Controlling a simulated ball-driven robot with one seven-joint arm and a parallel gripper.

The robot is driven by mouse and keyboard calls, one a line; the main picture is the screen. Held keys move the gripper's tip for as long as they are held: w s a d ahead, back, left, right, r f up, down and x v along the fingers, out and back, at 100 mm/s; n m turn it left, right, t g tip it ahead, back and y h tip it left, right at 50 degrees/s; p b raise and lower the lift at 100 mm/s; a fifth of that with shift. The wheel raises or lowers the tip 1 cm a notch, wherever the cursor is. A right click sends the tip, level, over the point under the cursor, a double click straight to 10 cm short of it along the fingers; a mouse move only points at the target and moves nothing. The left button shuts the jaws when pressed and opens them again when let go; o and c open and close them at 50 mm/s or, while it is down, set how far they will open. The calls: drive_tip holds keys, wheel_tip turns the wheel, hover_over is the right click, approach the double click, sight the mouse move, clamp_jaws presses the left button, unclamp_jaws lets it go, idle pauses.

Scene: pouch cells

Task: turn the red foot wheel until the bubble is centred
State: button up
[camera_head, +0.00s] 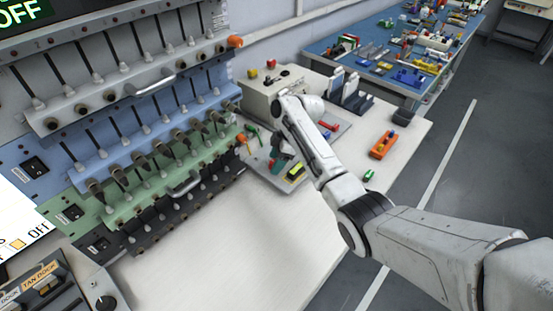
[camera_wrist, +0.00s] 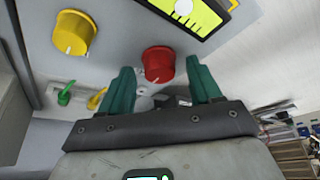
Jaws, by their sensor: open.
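The red foot wheel (camera_wrist: 158,64) is a round red knob with a white pointer line in the wrist view. My gripper (camera_wrist: 159,68) has its two green fingers apart, one on each side of the wheel; I cannot tell whether they touch it. The yellow-green level vial (camera_wrist: 203,22) in a black frame is at the top of the wrist view, partly cut off. A pale round spot in it, seemingly the bubble (camera_wrist: 183,8), lies left of the dark tick marks. In the head view my gripper (camera_head: 279,165) is low over the grey plate, near the yellow vial (camera_head: 296,172); the wheel is not distinguishable there.
A yellow knob (camera_wrist: 74,34), a green lever (camera_wrist: 65,94) and a yellow lever (camera_wrist: 96,98) sit left of the wheel. A beige box (camera_head: 275,88) stands behind the plate. An orange tray (camera_head: 383,145) lies right. The white bench's front (camera_head: 265,245) is clear.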

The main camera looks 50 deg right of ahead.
drive_tip(key=c, duration=1)
drive_tip(key=shift+c, duration=0.2)
